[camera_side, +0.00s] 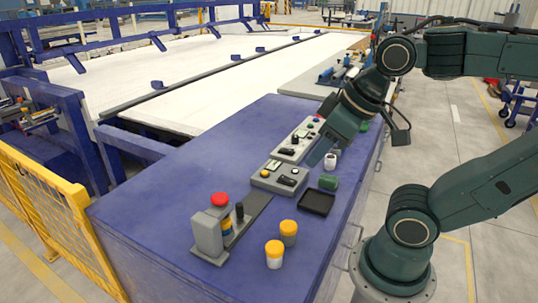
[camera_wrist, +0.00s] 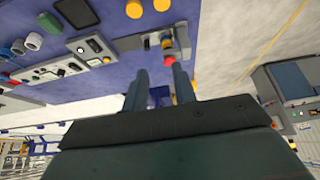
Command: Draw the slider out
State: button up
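My gripper (camera_side: 317,158) hangs over the right half of the blue bench, pointing down and left. In the wrist view my gripper (camera_wrist: 160,70) has its two fingers apart with nothing between them. A grey block with a red button (camera_side: 208,232) stands at the bench's near end. A dark flat strip (camera_side: 257,208) runs from it toward a grey control box, and a black upright peg (camera_side: 239,211) stands by the block. This may be the slider; I cannot tell for sure. In the wrist view the strip (camera_wrist: 128,42) lies beyond my fingertips.
Two yellow-and-white cylinders (camera_side: 281,246) stand right of the block. The bench's left side is clear.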

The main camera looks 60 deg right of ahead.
jog(key=shift+o, duration=1.3)
jog(key=shift+w, duration=0.15)
jog(key=n+g, duration=0.6)
jog(key=n, duration=0.5)
send_over(240, 204)
notch_tip(240, 204, down, 15)
jog(key=shift+w, duration=0.15)
jog(key=shift+f, duration=0.1)
notch_tip(240, 204, down, 14)
jog(key=shift+r, duration=0.15)
grip_shut()
